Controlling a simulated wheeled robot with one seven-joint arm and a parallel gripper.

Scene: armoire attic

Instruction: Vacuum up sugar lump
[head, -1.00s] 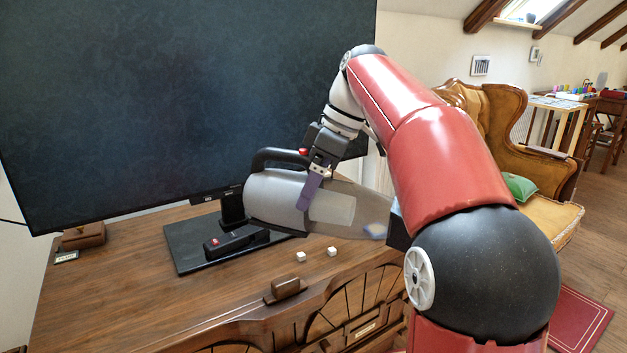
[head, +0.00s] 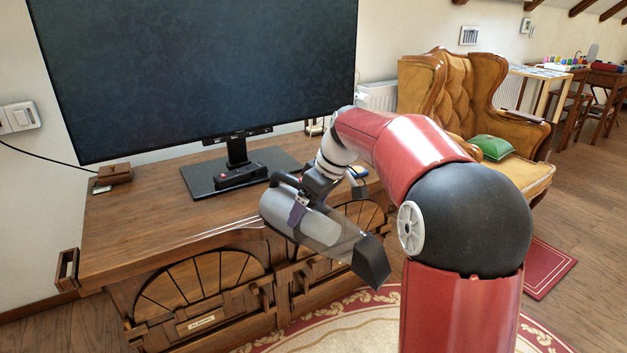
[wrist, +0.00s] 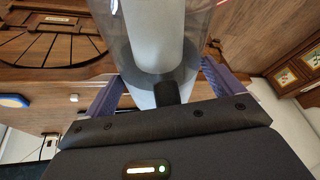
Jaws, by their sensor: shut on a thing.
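My gripper (head: 299,208) is shut on a grey handheld vacuum with a clear dust chamber (head: 320,228) and a dark nozzle (head: 371,261). The vacuum is tilted, nozzle down to the right, in front of the cabinet's front edge in the head view. In the wrist view the purple fingers stand on both sides of the clear chamber (wrist: 195,45). A small white cube, which looks like a sugar lump (wrist: 74,97), lies on the wood left of the gripper in the wrist view. In the head view no lump shows; my arm and the vacuum cover part of the top.
The carved wooden cabinet (head: 130,215) carries a large monitor (head: 200,75), a black device (head: 240,176) on its stand, and a small wooden box (head: 115,173). A blue-edged item (head: 357,172) lies behind my arm. An armchair (head: 460,95) stands right. The cabinet's left top is clear.

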